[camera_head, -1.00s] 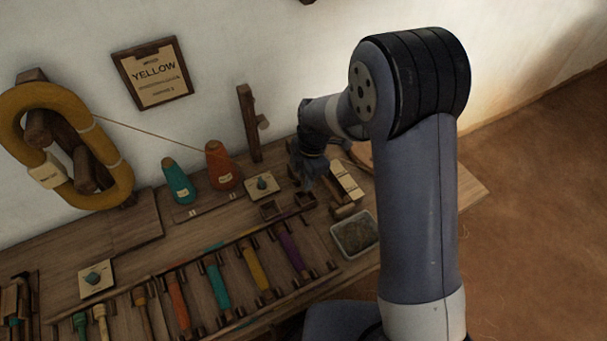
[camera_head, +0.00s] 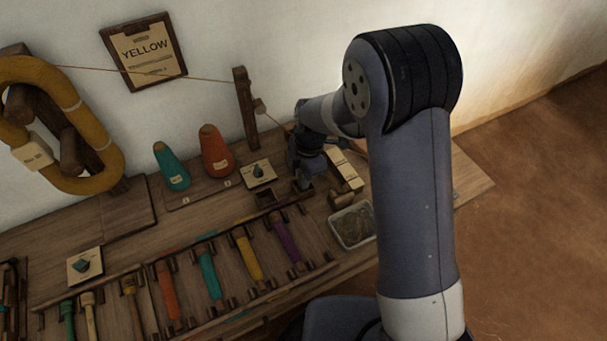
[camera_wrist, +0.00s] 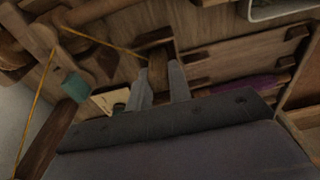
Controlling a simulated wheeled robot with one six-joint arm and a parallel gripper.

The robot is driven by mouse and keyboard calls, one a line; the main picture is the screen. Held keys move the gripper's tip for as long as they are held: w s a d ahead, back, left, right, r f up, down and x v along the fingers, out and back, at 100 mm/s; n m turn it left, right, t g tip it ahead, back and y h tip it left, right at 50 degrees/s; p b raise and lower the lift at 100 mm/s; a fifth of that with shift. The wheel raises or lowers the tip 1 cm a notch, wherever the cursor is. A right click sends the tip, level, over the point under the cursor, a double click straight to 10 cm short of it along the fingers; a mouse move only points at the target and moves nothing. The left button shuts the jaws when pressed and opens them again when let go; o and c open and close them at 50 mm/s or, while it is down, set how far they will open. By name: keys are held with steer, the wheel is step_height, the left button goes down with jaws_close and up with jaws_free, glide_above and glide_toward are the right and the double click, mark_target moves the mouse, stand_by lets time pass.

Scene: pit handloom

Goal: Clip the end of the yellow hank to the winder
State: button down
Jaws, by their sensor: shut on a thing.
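The yellow hank (camera_head: 108,157) hangs on wooden pegs at the left, with a paper tag on it. A thin yellow thread (camera_head: 215,79) runs from it across the wall to an upright wooden post (camera_head: 245,108), then down to my gripper (camera_head: 306,178). In the wrist view the thread (camera_wrist: 108,44) leads to a small brown piece (camera_wrist: 158,68) between the fingers of my gripper (camera_wrist: 160,80), which is shut on it. Rounded wooden parts (camera_wrist: 38,42) stand at upper left there; I cannot tell whether they are the winder. My arm hides part of the bench.
Teal (camera_head: 172,168) and orange (camera_head: 215,152) cones stand left of my gripper. Several coloured bobbins lie in a rack (camera_head: 225,312) in front. A grey tray (camera_head: 353,226) is to the right. A card reading YELLOW (camera_head: 146,57) hangs on the wall.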

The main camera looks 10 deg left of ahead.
steer(key=c, duration=0.9)
jaws_free()
steer(key=shift+r+p, duration=2.5)
steer(key=shift+r, duration=1.6)
steer(key=shift+f, duration=0.2)
